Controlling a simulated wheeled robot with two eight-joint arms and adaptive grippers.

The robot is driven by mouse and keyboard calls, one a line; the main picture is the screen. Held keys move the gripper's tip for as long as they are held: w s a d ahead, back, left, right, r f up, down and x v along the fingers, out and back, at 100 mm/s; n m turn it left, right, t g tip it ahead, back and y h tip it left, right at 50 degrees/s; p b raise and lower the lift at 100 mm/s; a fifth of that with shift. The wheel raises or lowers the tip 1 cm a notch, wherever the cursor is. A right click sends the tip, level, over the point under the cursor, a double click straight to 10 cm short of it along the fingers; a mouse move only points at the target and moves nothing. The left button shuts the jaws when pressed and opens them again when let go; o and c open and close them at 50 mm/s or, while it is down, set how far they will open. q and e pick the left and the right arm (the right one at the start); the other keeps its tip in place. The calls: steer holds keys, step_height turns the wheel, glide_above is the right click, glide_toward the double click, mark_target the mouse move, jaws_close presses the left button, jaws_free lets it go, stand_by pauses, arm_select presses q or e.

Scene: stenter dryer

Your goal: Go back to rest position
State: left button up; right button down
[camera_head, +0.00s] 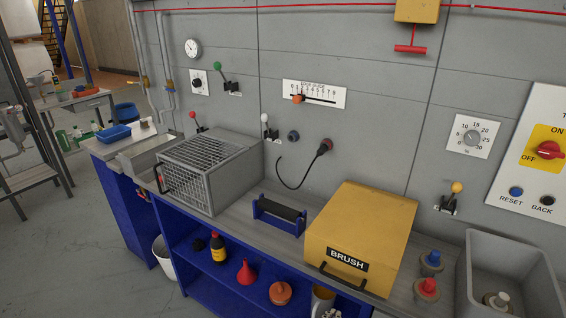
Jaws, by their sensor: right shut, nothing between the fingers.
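My left gripper is out of view. The blue workbench (228,240) stands along the grey panel wall. The yellow BRUSH box (362,225) and the wire cage box (205,172) sit on its top, apart from my gripper.
A blue roller stand (279,214) sits between cage and box. A grey bin (510,255) and red and blue knobs are at right. Levers, a slider scale (314,94) and a red OFF switch (551,149) are on the wall. Bottles and a funnel fill the lower shelf. Floor at left is clear.

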steer(key=s+d+r+n+g+y, duration=0.1)
steer(key=s+d+n+g+y, duration=0.2)
steer(key=s+d+n+y, duration=0.2)
steer(key=shift+s+r+n+y, duration=0.25)
steer(key=shift+n+y, duration=0.25)
steer(key=shift+y, duration=0.4)
